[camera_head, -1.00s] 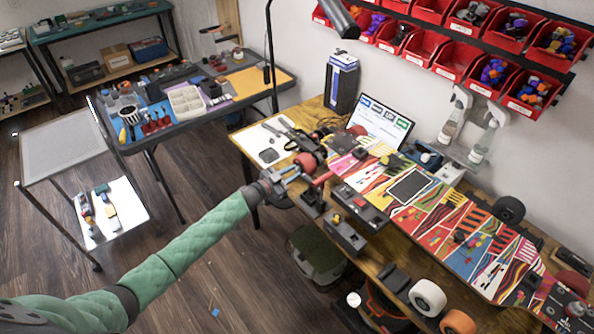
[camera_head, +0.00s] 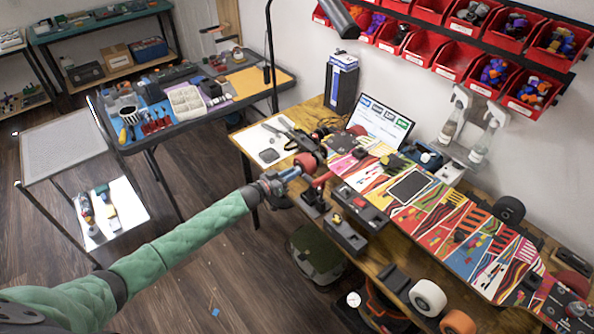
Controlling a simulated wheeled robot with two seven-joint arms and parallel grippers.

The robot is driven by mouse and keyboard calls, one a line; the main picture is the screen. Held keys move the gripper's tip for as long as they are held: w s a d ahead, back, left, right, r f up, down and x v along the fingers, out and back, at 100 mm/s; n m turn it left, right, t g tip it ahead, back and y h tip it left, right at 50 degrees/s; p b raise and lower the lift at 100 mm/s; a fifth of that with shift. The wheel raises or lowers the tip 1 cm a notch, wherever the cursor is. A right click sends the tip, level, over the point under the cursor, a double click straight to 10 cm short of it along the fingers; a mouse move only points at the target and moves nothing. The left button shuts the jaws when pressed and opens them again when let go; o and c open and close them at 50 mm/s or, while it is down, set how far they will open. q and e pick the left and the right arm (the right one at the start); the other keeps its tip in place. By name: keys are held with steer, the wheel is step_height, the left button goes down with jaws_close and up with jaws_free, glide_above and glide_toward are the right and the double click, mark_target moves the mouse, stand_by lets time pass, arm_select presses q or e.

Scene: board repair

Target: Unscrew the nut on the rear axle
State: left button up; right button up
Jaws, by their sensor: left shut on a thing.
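The skateboard (camera_head: 408,205), with a colourful graphic deck, lies on the wooden workbench. Its rear truck and red wheels (camera_head: 305,162) are at the board's left end. My left gripper (camera_head: 291,174) reaches in from the lower left to the near end of the rear axle, beside the near red wheel. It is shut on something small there. The nut itself is hidden or too small to make out. My right gripper is not in view.
A red-handled fixture (camera_head: 322,180) and black tool holders (camera_head: 345,236) stand along the bench's front edge, close to my gripper. A laptop (camera_head: 380,120) stands behind the board.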

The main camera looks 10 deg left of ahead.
arm_select(q)
steer(key=n, duration=0.5)
steer(key=shift+n, duration=0.4)
steer(key=o, duration=0.9)
steer(key=shift+c, duration=1.1)
steer(key=m, duration=0.4)
steer(key=shift+m, duration=0.9)
